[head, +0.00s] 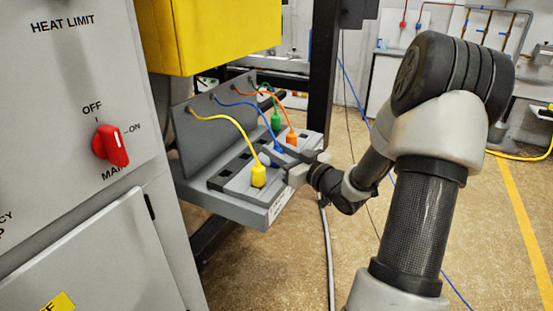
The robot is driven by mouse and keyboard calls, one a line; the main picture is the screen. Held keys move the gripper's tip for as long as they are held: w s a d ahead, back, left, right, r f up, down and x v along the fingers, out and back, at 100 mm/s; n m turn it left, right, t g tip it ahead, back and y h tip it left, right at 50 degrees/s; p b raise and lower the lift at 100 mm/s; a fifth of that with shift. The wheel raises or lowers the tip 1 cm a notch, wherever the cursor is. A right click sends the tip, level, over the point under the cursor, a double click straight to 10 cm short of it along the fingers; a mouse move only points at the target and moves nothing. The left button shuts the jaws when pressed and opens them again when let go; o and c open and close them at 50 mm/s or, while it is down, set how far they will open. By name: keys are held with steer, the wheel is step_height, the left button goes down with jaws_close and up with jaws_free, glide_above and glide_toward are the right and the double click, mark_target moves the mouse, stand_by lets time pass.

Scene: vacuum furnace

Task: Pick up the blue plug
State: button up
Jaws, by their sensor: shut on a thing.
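The blue plug (279,147) sits at the grey plug panel, on the end of a blue cable, between the yellow plug (258,175) and the orange plug (291,137). My gripper (287,165) reaches in from the right, low over the panel, with its fingers at the blue plug. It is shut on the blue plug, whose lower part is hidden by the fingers. I cannot tell whether the plug is clear of its socket.
The grey panel (240,205) is a ledge with several dark sockets. A green plug (276,120) stands behind the orange one, and cables arch over the ledge. A yellow box (210,35) overhangs it. A grey cabinet with a red switch (111,146) stands at left.

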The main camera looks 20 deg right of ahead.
step_height(320, 180, up, 10)
steer(key=p, duration=0.3)
steer(key=shift+s, duration=0.1)
